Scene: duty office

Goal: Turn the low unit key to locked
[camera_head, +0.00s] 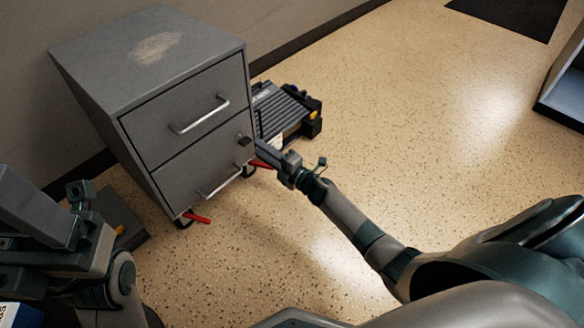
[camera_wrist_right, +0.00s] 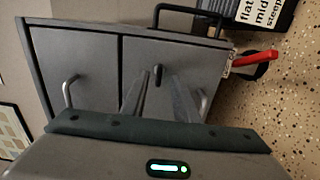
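The low unit is a grey two-drawer cabinet (camera_head: 185,95) on casters against the wall. Its dark key (camera_head: 243,141) sits at the right edge of the front, near the seam between the drawers. In the right wrist view the key (camera_wrist_right: 157,75) shows as a small dark upright shape near that seam. My right gripper (camera_head: 262,150) is just to the right of the key. In the wrist view its two fingers (camera_wrist_right: 160,95) are apart, with the key showing between their tips; contact is not clear. My left gripper (camera_head: 35,205) is at the left edge, away from the cabinet; its finger opening is unclear.
Each drawer has a bar handle, upper (camera_head: 200,115) and lower (camera_head: 219,181). Red caster levers (camera_head: 197,217) stick out below. A dark ribbed device (camera_head: 285,110) with a yellow part stands on the floor behind the cabinet's right side. The floor (camera_head: 400,130) to the right is open.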

